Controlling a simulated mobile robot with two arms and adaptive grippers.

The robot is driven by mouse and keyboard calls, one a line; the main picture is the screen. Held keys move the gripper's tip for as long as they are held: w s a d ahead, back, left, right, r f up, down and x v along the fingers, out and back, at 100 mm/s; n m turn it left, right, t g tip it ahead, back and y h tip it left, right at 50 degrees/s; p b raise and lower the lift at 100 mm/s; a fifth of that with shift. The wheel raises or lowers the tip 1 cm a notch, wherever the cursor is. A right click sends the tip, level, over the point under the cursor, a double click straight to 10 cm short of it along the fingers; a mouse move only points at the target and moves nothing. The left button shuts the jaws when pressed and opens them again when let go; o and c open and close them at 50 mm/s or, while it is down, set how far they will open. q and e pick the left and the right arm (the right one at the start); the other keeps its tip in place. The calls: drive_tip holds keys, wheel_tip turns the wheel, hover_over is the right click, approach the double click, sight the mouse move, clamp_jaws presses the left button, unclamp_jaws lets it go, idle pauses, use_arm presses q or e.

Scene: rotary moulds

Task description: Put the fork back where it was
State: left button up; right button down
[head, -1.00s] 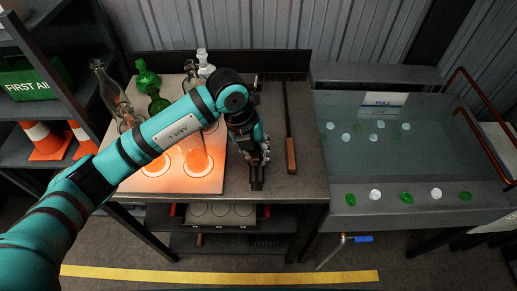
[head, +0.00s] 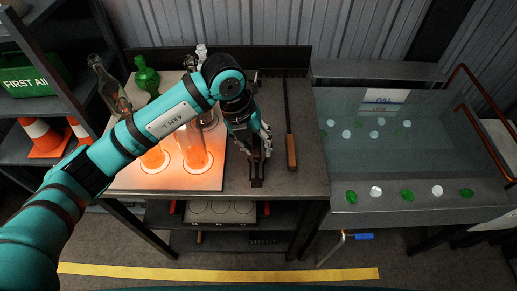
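A dark tool, which looks like the fork (head: 257,178), lies on the grey bench, its near end showing below my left gripper. Its middle is hidden by the gripper and arm, and I cannot make out its tines clearly. My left gripper (head: 256,150) is over this tool, pointing down, with its fingers spread to either side of it. It looks open; I cannot tell whether the fingers touch the tool. My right gripper is not in view.
A long tool with a brown handle (head: 291,152) lies just right of the gripper. A glowing hot plate (head: 205,182) with glass bottles is at left. A water tank (head: 400,160) stands at right. The bench front right is clear.

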use_arm(q)
drive_tip(key=b+v, duration=0.2)
drive_tip(key=v, duration=0.8)
drive_tip(key=shift+b, duration=0.3)
drive_tip(key=shift+f, duration=0.1)
